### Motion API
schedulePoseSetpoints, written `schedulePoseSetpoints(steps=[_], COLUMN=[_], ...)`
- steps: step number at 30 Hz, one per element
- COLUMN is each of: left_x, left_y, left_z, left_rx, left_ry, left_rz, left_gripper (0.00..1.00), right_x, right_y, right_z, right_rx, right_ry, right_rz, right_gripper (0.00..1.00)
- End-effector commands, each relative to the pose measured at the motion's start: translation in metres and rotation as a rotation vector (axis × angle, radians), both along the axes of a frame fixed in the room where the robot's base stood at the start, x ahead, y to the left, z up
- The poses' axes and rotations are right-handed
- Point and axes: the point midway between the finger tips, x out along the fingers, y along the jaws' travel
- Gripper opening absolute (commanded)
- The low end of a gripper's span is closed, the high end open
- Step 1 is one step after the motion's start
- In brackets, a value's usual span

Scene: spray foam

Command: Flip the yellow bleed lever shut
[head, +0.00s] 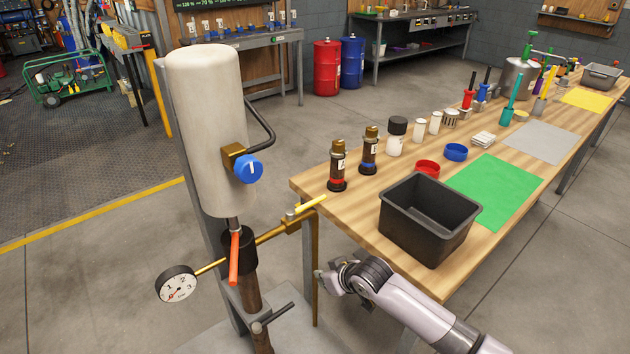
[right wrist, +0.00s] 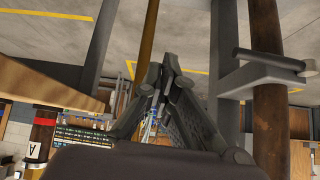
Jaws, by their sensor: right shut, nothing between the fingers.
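The yellow bleed lever (head: 311,204) sits on top of a brass valve at the right end of a brass pipe (head: 268,236). It points right and slightly up, roughly in line with the pipe. My right gripper (head: 324,284) is below the lever, apart from it, near the thin brass pipe that runs down from the valve. In the right wrist view its fingers (right wrist: 160,78) are shut with nothing between them. A brown upright pipe (right wrist: 147,45) shows behind the fingertips. The lever is not visible in the wrist view. My left gripper is not in view.
A white tank (head: 203,130) with a blue knob (head: 248,169), a red lever (head: 234,258) and a pressure gauge (head: 177,287) stand left of my gripper. The wooden workbench (head: 372,200) with a black bin (head: 425,222) is to the right.

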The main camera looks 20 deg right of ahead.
Motion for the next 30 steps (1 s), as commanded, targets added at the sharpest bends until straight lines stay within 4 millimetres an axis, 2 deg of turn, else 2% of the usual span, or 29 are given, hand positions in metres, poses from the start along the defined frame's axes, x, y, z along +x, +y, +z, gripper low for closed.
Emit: schedulePoseSetpoints(steps=[1, 4, 6, 10, 12, 18, 21, 30], left_x=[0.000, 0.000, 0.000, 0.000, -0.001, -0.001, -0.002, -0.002], left_y=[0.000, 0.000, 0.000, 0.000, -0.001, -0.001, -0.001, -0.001], left_z=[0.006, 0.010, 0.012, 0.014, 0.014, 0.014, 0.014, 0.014], left_rx=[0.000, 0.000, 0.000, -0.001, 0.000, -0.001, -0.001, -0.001], left_ry=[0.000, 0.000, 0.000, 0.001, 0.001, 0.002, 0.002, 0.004], left_rz=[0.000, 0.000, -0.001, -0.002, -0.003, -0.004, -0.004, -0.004], left_gripper=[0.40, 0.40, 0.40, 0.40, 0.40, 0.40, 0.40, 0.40], right_x=[0.006, -0.001, -0.006, -0.005, 0.000, 0.029, 0.034, 0.036], right_y=[0.013, 0.038, 0.044, 0.042, 0.033, -0.005, -0.015, -0.019], right_z=[0.053, 0.126, 0.170, 0.221, 0.244, 0.299, 0.313, 0.319], right_rx=[0.003, 0.003, -0.009, -0.022, -0.024, 0.005, 0.020, 0.030], right_ry=[-0.040, -0.077, -0.100, -0.125, -0.137, -0.175, -0.184, -0.187], right_rz=[0.046, 0.127, 0.170, 0.197, 0.191, 0.112, 0.087, 0.078], right_gripper=[0.00, 0.00, 0.00, 0.00, 0.00, 0.00, 0.00, 0.00])
